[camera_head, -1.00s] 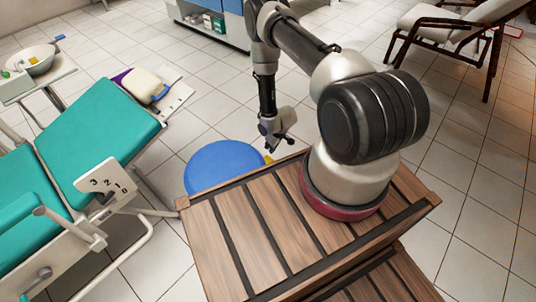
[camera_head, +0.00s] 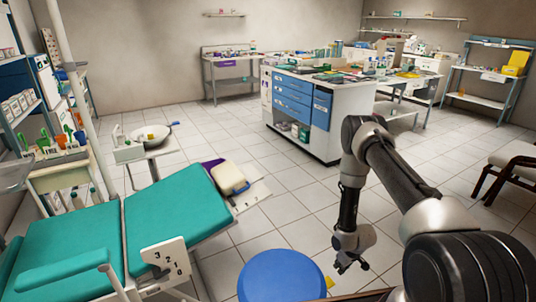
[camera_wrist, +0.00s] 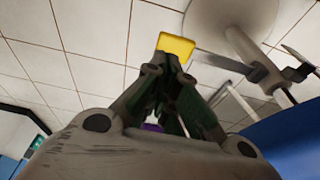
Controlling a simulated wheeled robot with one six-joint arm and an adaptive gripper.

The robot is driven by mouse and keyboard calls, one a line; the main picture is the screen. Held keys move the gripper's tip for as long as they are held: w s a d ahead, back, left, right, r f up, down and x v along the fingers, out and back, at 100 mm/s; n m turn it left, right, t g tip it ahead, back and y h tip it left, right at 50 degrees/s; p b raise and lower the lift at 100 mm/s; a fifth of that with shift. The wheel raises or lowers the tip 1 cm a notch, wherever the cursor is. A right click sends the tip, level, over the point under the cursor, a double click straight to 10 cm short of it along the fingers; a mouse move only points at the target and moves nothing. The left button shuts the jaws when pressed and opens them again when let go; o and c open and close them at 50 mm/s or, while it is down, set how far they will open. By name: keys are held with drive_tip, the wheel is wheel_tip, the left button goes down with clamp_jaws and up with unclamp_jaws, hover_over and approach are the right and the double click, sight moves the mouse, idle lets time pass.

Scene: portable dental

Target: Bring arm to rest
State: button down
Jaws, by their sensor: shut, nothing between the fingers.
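My arm hangs down at the right of the head view, and my gripper (camera_head: 347,267) points down just right of the blue round stool (camera_head: 282,276). In the wrist view the fingers of my gripper (camera_wrist: 168,72) come together, with nothing held between them. A small yellow piece (camera_wrist: 176,46) shows just beyond the fingertips there. A yellow patch (camera_head: 329,282) also shows at the stool's right edge in the head view. I cannot tell whether the fingers touch it.
A teal dental chair (camera_head: 175,217) stands at left, with a basin (camera_head: 150,134) behind it. A white cabinet with blue drawers (camera_head: 305,105) stands behind my arm. A brown armchair (camera_head: 510,165) is at far right. Tiled floor (camera_head: 215,130) is open between chair and cabinet.

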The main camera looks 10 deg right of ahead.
drive_tip(key=s+d+r+m+g+h, duration=0.15)
drive_tip(key=s+r+g, duration=0.3)
drive_tip(key=s, duration=0.75)
wheel_tip(320, 180, up, 31)
drive_tip(key=s+m+g, duration=0.1)
drive_tip(key=m+g, duration=0.1)
drive_tip(key=s+a+r+t, duration=0.1)
drive_tip(key=s+r, duration=0.3)
drive_tip(key=r, duration=0.6)
drive_tip(key=s+a+r+t, duration=0.1)
drive_tip(key=s+r+t, duration=0.3)
drive_tip(key=r, duration=0.6)
drive_tip(key=s+a+r+t, duration=0.1)
drive_tip(key=s+r+t, duration=0.2)
drive_tip(key=r, duration=0.7)
drive_tip(key=shift+s+a+r+m, duration=0.25)
drive_tip(key=shift+s+r+m, duration=0.1)
drive_tip(key=shift+s, duration=0.45)
